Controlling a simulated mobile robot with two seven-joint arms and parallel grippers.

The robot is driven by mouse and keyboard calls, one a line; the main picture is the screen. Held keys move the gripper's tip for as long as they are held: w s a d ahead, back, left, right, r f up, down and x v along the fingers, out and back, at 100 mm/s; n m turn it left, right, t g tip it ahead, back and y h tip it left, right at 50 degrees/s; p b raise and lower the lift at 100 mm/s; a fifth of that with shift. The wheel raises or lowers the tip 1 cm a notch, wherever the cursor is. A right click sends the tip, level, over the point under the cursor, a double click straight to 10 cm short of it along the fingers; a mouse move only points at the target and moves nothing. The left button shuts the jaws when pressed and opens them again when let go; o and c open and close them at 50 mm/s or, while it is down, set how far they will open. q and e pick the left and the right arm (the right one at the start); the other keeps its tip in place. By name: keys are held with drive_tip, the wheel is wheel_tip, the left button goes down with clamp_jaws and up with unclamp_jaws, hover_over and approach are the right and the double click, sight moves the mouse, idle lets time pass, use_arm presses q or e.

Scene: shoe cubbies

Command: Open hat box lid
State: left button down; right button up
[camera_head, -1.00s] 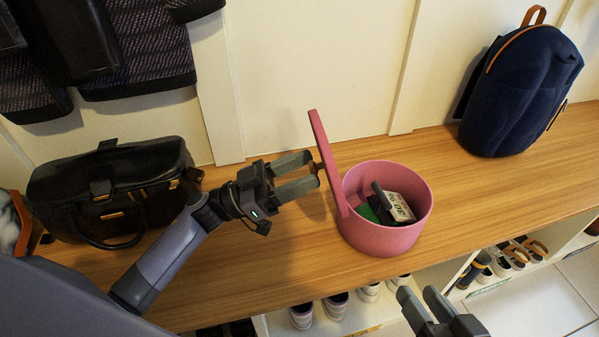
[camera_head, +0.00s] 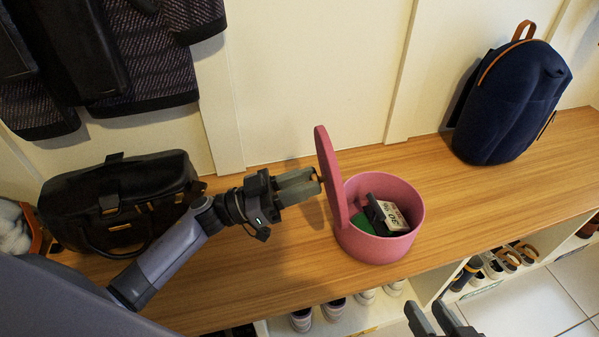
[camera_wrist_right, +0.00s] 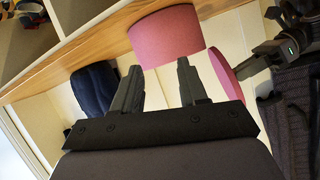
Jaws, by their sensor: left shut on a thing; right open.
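The pink round hat box (camera_head: 378,247) stands on the wooden bench. Its lid (camera_head: 331,180) is raised nearly upright at the box's left rim, so the box is open at the top. A dark item with a white numbered label (camera_head: 391,217) and a green item (camera_head: 365,222) lie inside. My left gripper (camera_head: 318,184) is shut at the lid's outer left face, on its small knob, which the fingers mostly hide. My right gripper (camera_head: 427,305) is open and empty in front of the bench. The right wrist view also shows the box (camera_wrist_right: 168,36) and lid (camera_wrist_right: 224,73).
A black handbag (camera_head: 120,205) stands on the bench at left, close to my left arm. A navy backpack (camera_head: 511,103) leans on the wall at right. Shoes (camera_head: 333,308) sit in cubbies below. Bench between box and backpack is clear.

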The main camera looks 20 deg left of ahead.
use_arm(q)
drive_tip(key=p, duration=0.2)
drive_tip(key=y+p, duration=0.1)
drive_tip(key=shift+w+d+r+g+p, duration=0.25)
drive_tip(key=shift+d+r+g+p, duration=0.05)
drive_tip(key=shift+d+g+p, duration=0.1)
use_arm(e)
drive_tip(key=d, duration=0.1)
drive_tip(key=d+h, duration=0.1)
drive_tip(key=s+d, duration=0.1)
drive_tip(key=shift+s+d+r+h, duration=0.1)
drive_tip(key=shift+d+r+h, duration=0.05)
drive_tip(key=shift+r+h, duration=0.25)
